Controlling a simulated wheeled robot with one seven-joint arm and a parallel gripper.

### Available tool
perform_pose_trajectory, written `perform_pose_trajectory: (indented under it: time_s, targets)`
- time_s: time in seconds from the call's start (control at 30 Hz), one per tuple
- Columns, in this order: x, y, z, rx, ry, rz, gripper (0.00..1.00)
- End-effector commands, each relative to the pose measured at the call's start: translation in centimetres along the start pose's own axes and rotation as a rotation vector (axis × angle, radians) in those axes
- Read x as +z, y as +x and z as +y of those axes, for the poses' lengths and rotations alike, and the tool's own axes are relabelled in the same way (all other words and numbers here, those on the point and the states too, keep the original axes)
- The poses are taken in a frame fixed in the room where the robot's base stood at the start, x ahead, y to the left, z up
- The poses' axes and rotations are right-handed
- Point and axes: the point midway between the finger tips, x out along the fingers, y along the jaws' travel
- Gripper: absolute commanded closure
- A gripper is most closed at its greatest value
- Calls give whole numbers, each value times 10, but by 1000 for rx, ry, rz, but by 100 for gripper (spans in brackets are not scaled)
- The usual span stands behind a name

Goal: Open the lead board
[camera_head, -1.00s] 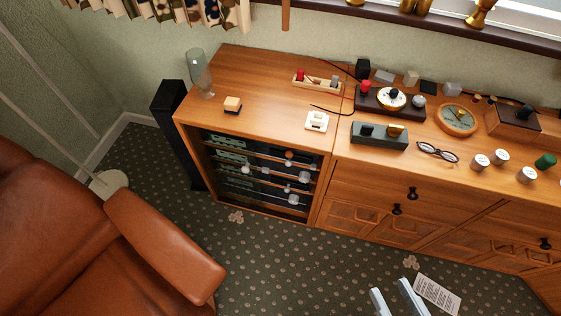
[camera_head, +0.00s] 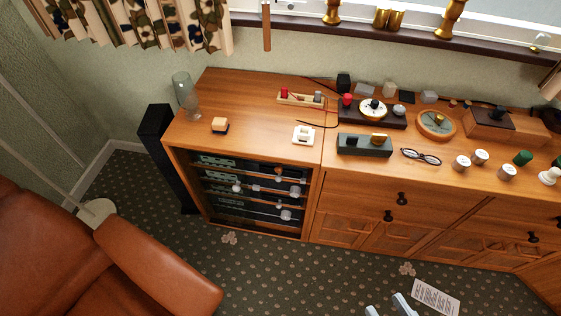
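No label marks the lead board, so I cannot tell for sure which thing it is. A small pale wooden board (camera_head: 301,99) with a red and a grey terminal lies at the back of the sideboard top. Dark leads run near it. To its right is a dark base (camera_head: 388,119) with a red knob, a white dial and a grey knob. My gripper (camera_head: 388,309) shows only as two pale fingers at the bottom edge, apart with a gap between them. It is over the carpet, in front of the sideboard and well away from both boards.
The wooden sideboard (camera_head: 240,108) also holds a grey-green block (camera_head: 364,146), glasses (camera_head: 421,157), a round dial (camera_head: 435,124) and several small cylinders. A brown leather armchair (camera_head: 160,262) stands at left. A paper sheet (camera_head: 435,297) lies on the carpet. Carpet before the shelves is clear.

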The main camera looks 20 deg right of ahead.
Motion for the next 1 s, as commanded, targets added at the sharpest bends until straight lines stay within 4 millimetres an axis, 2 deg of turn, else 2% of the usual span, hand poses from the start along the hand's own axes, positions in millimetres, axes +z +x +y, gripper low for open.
perform_pose_trajectory:
  time_s: [0.33,0.4,0.47,0.53,0.67,0.87,1.0]
  targets:
    - [0,0,0,0,0,0,64]
    - [1,0,0,-1,0,0,52]
    - [4,2,-2,-10,-3,3,52]
    - [4,14,-5,-29,-9,36,52]
    - [11,48,-10,-75,-25,119,52]
    - [39,121,-17,-140,73,231,52]
    - [56,177,-22,-178,207,290,52]
